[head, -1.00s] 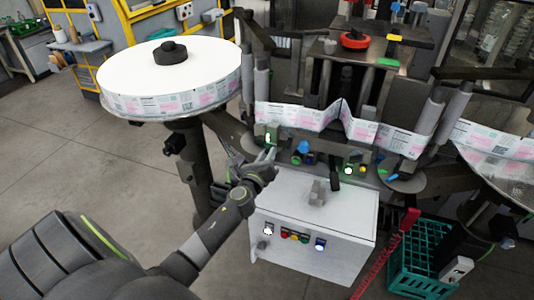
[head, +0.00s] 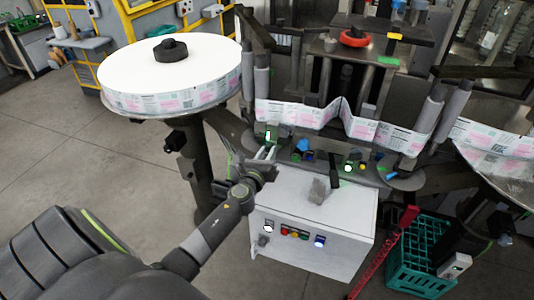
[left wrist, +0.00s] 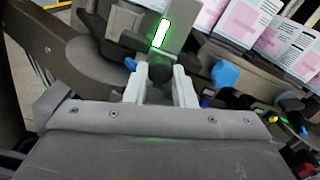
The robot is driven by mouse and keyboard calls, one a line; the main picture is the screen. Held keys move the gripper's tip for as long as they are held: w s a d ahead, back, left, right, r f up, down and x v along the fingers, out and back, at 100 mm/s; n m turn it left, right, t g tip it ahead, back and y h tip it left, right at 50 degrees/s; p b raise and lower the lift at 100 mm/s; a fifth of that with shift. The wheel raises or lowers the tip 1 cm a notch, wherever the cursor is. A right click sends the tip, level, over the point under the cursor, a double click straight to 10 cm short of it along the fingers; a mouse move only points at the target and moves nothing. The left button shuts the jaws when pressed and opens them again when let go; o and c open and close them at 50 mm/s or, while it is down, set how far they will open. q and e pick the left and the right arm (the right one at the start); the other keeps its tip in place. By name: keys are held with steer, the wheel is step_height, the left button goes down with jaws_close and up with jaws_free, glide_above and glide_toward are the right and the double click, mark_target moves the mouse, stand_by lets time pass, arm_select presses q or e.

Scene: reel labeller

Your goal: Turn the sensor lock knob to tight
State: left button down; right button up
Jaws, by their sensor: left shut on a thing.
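The dark round sensor lock knob (left wrist: 160,73) sits just below the sensor block with the lit green window (left wrist: 161,33) in the left wrist view. My left gripper (left wrist: 160,84) has its two pale fingers on either side of the knob and is shut on it. In the head view my left gripper (head: 265,153) reaches in from the left, at the sensor block (head: 268,137) near the left end of the label web. The knob is too small to make out there. Any tight or loose marking cannot be read. My right gripper is not in view.
A large label reel (head: 120,75) stands left of my arm. A white control box (head: 320,245) with coloured buttons is below the gripper. A blue knob (left wrist: 224,73) is close right of the fingers. The label web (head: 300,113) runs behind. A green crate (head: 400,270) stands at right.

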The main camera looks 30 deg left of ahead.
arm_select(q)
steer(key=c, duration=1.2)
jaws_free()
steer(key=shift+s, duration=0.1)
steer(key=b+v, duration=0.1)
steer(key=v, duration=1.6)
steer(key=shift+d, duration=0.15)
steer(key=shift+s, duration=0.1)
